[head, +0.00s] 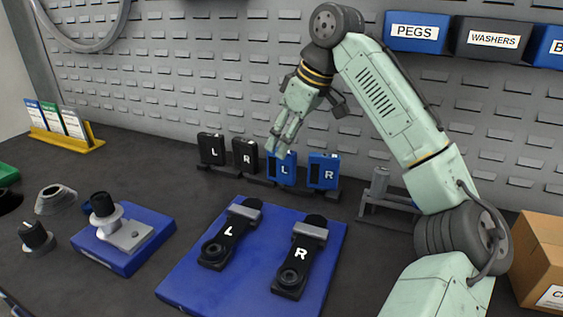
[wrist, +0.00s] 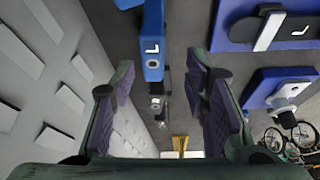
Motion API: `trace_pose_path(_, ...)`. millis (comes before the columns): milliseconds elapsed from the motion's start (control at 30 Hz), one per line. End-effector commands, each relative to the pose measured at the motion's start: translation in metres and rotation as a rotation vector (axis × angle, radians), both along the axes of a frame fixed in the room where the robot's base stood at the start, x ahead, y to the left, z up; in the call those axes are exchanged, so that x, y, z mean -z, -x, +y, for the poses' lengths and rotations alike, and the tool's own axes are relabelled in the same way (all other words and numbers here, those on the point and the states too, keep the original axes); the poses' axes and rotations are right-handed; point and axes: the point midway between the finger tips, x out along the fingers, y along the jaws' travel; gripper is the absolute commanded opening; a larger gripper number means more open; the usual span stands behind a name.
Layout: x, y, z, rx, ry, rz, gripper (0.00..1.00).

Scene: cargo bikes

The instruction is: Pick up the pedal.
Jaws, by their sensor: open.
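Several pedals stand upright in low dark holders along the back of the bench. They are a black L pedal (head: 212,149), a black R pedal (head: 246,156), a blue L pedal (head: 287,172) and a blue R pedal (head: 324,171). My gripper (head: 276,146) is open above the blue L pedal and partly covers its upper left corner in the head view. In the wrist view the blue L pedal (wrist: 152,45) lies between and beyond my open fingers (wrist: 161,72), with no contact visible. Smaller dark pedals show farther along the row there.
Black crank arms marked L (head: 229,235) and R (head: 300,260) lie on a blue mat (head: 188,283) in front. A grey perforated wall (head: 190,70) rises close behind the pedals. A metal stand (head: 385,212) is to the right. A blue block (head: 122,258) with fittings sits left.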

Motion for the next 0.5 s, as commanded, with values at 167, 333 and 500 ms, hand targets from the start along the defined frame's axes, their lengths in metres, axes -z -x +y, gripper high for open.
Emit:
trace_pose_path(167,0.022,-0.005,0.007,0.000,0.000,0.000,0.42)
trace_pose_path(333,0.033,-0.008,0.010,0.001,0.001,0.001,0.42)
trace_pose_path(500,0.056,-0.017,0.013,0.002,0.001,0.002,0.42)
